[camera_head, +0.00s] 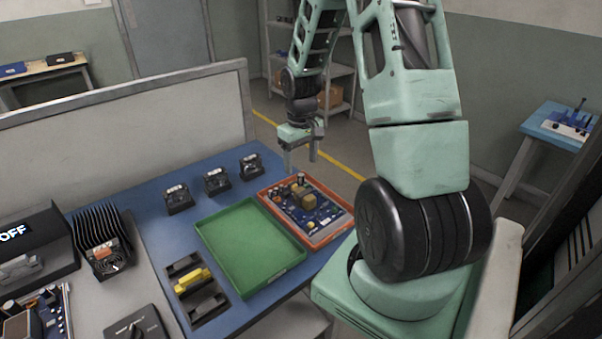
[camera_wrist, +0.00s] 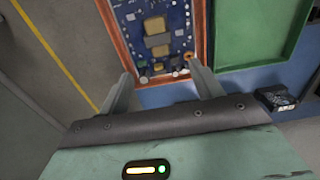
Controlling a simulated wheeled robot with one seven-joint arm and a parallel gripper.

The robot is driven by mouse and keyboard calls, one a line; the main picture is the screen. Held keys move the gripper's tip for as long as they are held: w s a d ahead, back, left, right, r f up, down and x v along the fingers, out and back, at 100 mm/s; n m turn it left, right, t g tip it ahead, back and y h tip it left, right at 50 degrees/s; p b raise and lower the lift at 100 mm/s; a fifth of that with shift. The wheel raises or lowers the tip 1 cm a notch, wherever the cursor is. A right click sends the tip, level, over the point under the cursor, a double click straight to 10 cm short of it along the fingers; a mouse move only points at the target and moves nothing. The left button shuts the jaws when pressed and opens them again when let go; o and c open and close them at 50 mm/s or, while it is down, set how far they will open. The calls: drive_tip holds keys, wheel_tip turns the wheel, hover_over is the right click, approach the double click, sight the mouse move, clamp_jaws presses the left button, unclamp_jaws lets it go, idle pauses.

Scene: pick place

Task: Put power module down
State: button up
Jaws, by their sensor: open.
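The power module appears to be the blue circuit board (camera_head: 300,209) with gold and dark components. It lies flat in an orange-red tray (camera_head: 331,235) at the right side of the blue table. In the wrist view the board (camera_wrist: 178,24) lies just beyond the fingertips, inside the tray rim (camera_wrist: 117,45). My gripper (camera_head: 301,161) is open and empty, above the tray's far end. In the wrist view its fingers (camera_wrist: 161,76) are spread apart near the board's end, with nothing between them. The gap in height between fingers and board is hard to judge.
An empty green tray (camera_head: 248,247) sits left of the orange-red one. Several black fan-like units (camera_head: 215,181) stand along the table's far edge. A black holder with a yellow part (camera_head: 193,280), a finned heat-sink unit (camera_head: 103,240) and another board (camera_head: 38,316) are further left.

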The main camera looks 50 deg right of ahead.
drive_tip(key=a+r+n, duration=0.2)
drive_tip(key=a+r, duration=0.2)
drive_tip(key=a, duration=0.8)
drive_tip(key=a+r+n, duration=0.3)
drive_tip(key=a, duration=0.9)
drive_tip(key=s+a+r+n, duration=0.2)
drive_tip(key=s+a, duration=0.6)
drive_tip(key=s+a+r+n, duration=0.2)
drive_tip(key=s+a+n, duration=0.1)
drive_tip(key=s+a, duration=0.5)
drive_tip(key=shift+s+a+y, duration=0.3)
drive_tip(key=shift+s, duration=0.3)
